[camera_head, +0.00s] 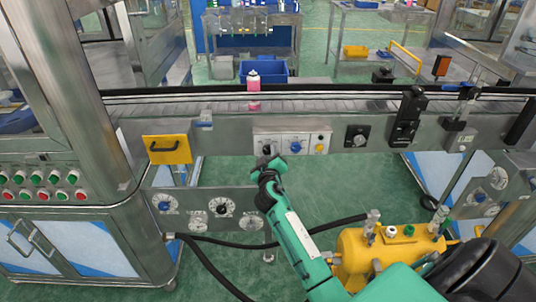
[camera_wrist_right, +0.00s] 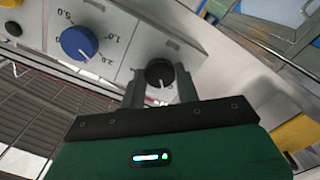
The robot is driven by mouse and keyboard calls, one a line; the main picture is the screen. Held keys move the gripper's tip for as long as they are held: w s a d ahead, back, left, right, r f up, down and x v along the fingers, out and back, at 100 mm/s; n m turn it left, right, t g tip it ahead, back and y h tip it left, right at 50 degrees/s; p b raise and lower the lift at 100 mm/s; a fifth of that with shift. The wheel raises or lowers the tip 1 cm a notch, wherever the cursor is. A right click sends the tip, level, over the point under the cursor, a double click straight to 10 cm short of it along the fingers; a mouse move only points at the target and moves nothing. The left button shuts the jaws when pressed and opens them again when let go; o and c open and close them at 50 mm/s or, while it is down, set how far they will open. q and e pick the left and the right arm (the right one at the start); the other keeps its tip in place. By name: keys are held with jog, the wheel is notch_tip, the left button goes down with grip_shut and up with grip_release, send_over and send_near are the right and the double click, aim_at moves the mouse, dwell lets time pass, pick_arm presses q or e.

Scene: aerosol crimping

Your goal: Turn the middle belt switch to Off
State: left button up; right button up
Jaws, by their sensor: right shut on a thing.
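A white control panel (camera_head: 280,139) sits on the front of the conveyor. Its black rotary knob (camera_wrist_right: 159,70) shows in the right wrist view with a white pointer line, which points toward the bottom of that picture. My right gripper (camera_head: 268,162) reaches up to this knob from below. In the wrist view the right gripper (camera_wrist_right: 160,88) has one finger on each side of the knob and is shut on it. The lettering by the knob is too small to read. My left gripper is in neither view.
A blue dial (camera_wrist_right: 78,42) with numbers is beside the black knob, and a yellow button (camera_head: 319,148) is further right. A yellow handle plate (camera_head: 167,149) is to the left. A pink-and-white can (camera_head: 253,90) stands on the conveyor belt (camera_head: 330,104). A yellow tank (camera_head: 375,250) stands low at right.

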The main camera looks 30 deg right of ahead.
jog(key=shift+n, duration=0.6)
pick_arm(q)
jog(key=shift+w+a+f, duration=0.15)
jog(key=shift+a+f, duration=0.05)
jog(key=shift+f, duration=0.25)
pick_arm(e)
jog(key=shift+n, duration=0.6)
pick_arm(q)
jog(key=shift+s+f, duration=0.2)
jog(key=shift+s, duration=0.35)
pick_arm(e)
jog(key=o, duration=1)
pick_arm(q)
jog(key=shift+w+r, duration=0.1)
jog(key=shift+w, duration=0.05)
